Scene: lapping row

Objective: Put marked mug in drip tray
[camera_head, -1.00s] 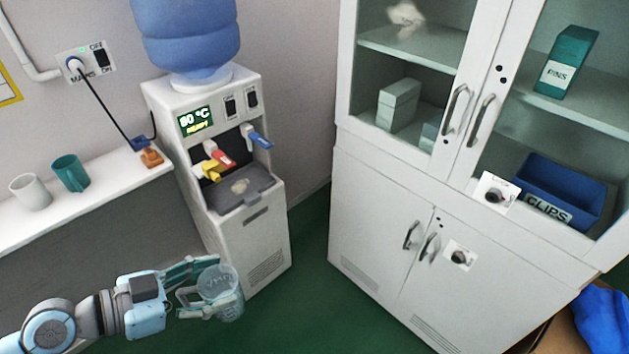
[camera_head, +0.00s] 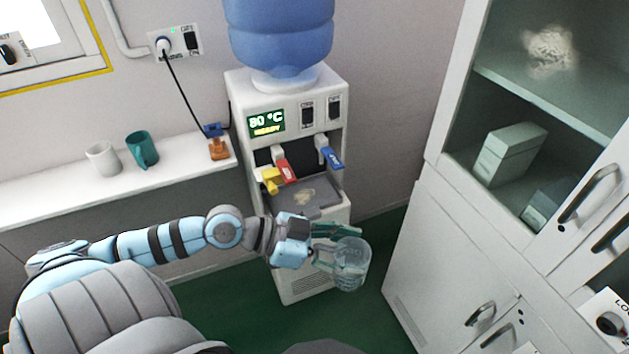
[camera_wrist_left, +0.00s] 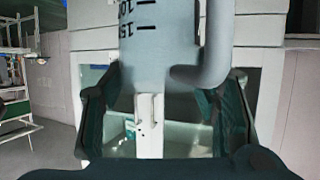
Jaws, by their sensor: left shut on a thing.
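The marked mug (camera_head: 350,264) is clear and roughly cylindrical. In the left wrist view the mug (camera_wrist_left: 160,45) shows dark graduation lines with numbers and a handle on its right side. My left gripper (camera_head: 335,246) is shut on it and holds it upright in the air, in front of the dispenser. The drip tray (camera_head: 322,199) is the grey ledge in the dispenser's bay, under the taps, behind and to the left of the mug. A pale patch lies on the tray. My right gripper is not in view.
The water dispenser (camera_head: 240,90) has a yellow-and-red tap (camera_head: 280,174) and a blue tap (camera_head: 331,157) above the tray. A white shelf (camera_head: 60,195) with a white mug (camera_head: 103,158) and a teal mug (camera_head: 142,149) is at left. A white cabinet (camera_head: 440,240) stands at right.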

